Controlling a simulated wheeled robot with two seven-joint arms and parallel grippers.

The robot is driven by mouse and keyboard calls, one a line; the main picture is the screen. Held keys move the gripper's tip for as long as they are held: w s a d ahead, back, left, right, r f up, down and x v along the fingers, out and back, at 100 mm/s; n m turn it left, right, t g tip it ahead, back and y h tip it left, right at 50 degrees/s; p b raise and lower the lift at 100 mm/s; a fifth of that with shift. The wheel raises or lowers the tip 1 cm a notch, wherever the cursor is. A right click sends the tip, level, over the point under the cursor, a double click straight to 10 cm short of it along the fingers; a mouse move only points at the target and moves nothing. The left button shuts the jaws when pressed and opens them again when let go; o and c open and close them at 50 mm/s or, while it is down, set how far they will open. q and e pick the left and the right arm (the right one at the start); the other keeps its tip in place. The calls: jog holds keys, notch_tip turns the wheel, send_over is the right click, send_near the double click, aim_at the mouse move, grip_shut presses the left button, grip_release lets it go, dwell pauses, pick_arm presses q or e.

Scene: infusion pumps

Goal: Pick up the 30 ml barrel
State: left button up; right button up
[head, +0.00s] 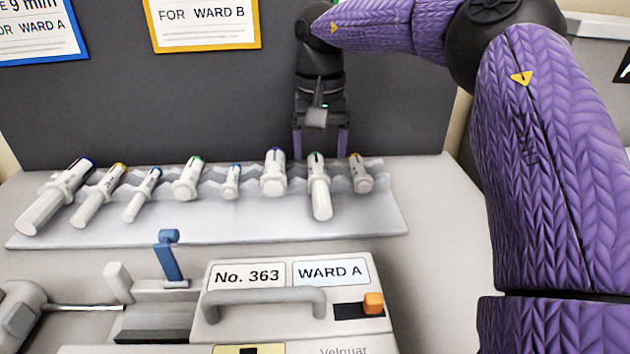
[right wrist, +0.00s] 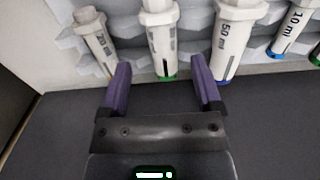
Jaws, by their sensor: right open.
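Several white syringe barrels lie in a row on a clear notched rack (head: 250,222). I cannot read "30 ml" on any of them. My right gripper (head: 320,146) is open and empty, pointing down behind the row. In the right wrist view its fingers (right wrist: 160,72) stand to either side of the end of a green-ended barrel (right wrist: 164,48), which shows in the head view (head: 319,188) too. That barrel's print is turned aside and unreadable. Another green-ended barrel (head: 188,178) lies further left. My left gripper is out of view.
Beside the gripper are an orange-ended 20 ml barrel (right wrist: 97,42) and a blue-ended 50 ml barrel (right wrist: 234,40). A 10 ml barrel (right wrist: 294,28) lies further along. A pump (head: 262,325) marked No. 363, WARD A stands in front. A dark panel (head: 200,110) rises behind the rack.

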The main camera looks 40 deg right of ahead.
aim_at(317, 164)
notch_tip(317, 164, down, 4)
jog(key=shift+w+a+f+b, duration=0.1)
jog(key=shift+w+a+b, duration=0.05)
jog(key=shift+b, duration=0.7)
jog(key=shift+f, duration=0.1)
jog(key=shift+r, duration=0.2)
jog(key=shift+c, duration=1.7)
jog(key=c, duration=0.7)
